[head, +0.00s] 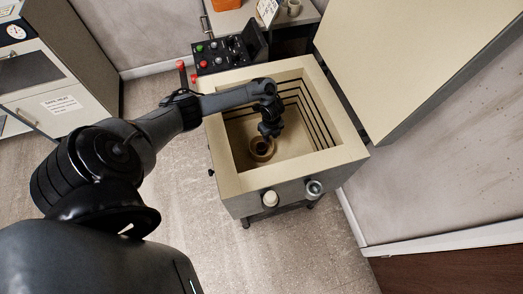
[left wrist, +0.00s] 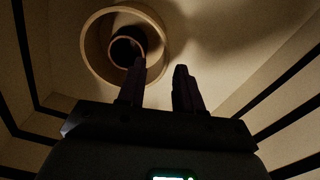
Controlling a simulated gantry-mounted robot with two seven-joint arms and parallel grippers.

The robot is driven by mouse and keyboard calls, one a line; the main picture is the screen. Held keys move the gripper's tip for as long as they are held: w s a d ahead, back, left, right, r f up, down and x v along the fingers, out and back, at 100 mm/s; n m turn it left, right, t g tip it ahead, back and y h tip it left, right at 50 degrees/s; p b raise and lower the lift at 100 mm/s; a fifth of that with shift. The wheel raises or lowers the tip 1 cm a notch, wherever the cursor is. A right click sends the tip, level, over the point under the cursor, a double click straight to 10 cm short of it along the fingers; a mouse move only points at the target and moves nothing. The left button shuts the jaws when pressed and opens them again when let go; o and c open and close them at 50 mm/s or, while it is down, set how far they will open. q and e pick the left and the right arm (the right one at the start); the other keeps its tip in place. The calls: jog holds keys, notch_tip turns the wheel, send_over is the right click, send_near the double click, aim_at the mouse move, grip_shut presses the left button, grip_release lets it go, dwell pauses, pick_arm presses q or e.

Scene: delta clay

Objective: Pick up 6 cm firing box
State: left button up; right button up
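A round tan clay vessel, likely the firing box (head: 257,155), stands on the floor of the open kiln (head: 230,184). In the left wrist view the round vessel (left wrist: 92,48) shows a thick rim and a smaller ring with a dark opening inside. My left gripper (head: 268,132) reaches down into the kiln, over the vessel's far side. In the left wrist view the left gripper (left wrist: 158,72) has its two fingers apart with nothing between them. One fingertip overlaps the vessel's rim in the picture; I cannot tell whether it touches. My right gripper is out of view.
The kiln walls are grooved and enclose the gripper on all sides. The kiln lid (head: 400,50) stands open at the right. A control box (head: 222,53) with buttons sits behind the kiln. A cabinet (head: 50,80) stands at the left.

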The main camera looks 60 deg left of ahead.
aim_at(271, 141)
pick_arm(q)
jog(key=f+b, duration=0.1)
jog(key=f, duration=0.1)
jog(key=w+f+b, duration=0.1)
jog(key=f, duration=0.1)
jog(key=shift+w+a+f+b, duration=0.1)
jog(key=shift+a+f+b, duration=0.05)
jog(key=shift+f+b, duration=0.2)
jog(key=shift+f, duration=0.35)
jog(key=shift+s+d+f, duration=0.2)
jog(key=shift+s+d, duration=0.15)
jog(key=shift+s, duration=0.3)
jog(key=shift+w+r, duration=0.1)
jog(key=shift+w, duration=0.05)
jog(key=shift+w+a+r, duration=0.2)
jog(key=shift+w+a, duration=0.1)
jog(key=shift+w, duration=0.1)
jog(key=c, duration=0.4)
jog(key=shift+c, duration=1.2)
jog(key=shift+s+d, duration=0.1)
jog(key=shift+s, duration=0.05)
grip_shut()
